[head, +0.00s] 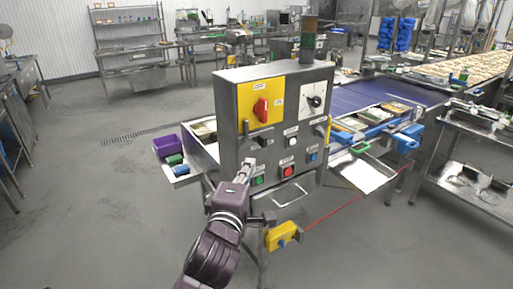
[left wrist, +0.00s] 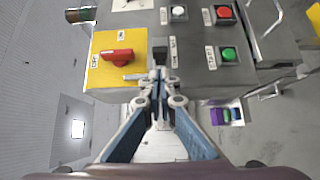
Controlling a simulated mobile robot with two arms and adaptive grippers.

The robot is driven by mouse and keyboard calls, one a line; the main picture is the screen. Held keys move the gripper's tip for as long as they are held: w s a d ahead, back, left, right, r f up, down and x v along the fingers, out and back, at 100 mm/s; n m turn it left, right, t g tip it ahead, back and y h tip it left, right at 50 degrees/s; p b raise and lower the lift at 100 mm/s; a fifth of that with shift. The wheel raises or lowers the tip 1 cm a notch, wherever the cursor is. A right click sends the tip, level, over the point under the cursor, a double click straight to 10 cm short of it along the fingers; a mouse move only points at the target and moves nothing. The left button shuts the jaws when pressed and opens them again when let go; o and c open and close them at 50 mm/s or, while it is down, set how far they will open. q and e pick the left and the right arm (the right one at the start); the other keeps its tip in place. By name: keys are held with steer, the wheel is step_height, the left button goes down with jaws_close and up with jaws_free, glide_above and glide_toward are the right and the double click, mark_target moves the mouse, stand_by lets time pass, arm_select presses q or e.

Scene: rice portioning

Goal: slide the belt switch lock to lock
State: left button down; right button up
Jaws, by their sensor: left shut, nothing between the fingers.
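The grey control box (head: 226,125) stands in the middle of the head view. Its yellow plate carries a red rotary switch (head: 262,109), which also shows in the left wrist view (left wrist: 117,55). A dark sliding lock piece (head: 262,136) sits just below the plate; in the left wrist view a black knob (left wrist: 160,54) shows just beyond my fingertips. My left gripper (head: 247,166) is shut and empty, in front of the box's face below the lock. In the left wrist view its tips (left wrist: 158,76) are close to the knob; I cannot tell whether they touch. My right gripper is not in view.
Green (head: 257,180), red (head: 288,171) and white (head: 292,142) buttons sit close to my left gripper. A metal handle (head: 290,196) sticks out below. A yellow box (head: 281,236) with a red cord hangs lower. A purple bin (head: 167,146) stands left.

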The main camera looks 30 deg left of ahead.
mark_target(262, 144)
arm_select(q)
steer(key=p+x, duration=0.3)
steer(key=x, duration=0.5)
steer(key=shift+r, duration=0.1)
steer(key=shift+w+a+p, duration=0.3)
steer(key=shift+w+p, duration=0.1)
steer(key=shift+w, duration=0.15)
steer(key=shift+w+d+f+b, duration=0.15)
steer(key=shift+w+b, duration=0.25)
steer(key=shift+w+d+f+b, duration=0.1)
steer(key=shift+w+f+b, duration=0.05)
steer(key=shift+w+b, duration=0.25)
steer(key=shift+w+d+r+b, duration=0.1)
steer(key=shift+w+d+b, duration=0.15)
steer(key=shift+w, duration=0.25)
steer(key=shift+w+d+r+b, duration=0.15)
steer(key=shift+w+d, duration=0.1)
steer(key=shift+w, duration=0.25)
steer(key=shift+f, duration=0.1)
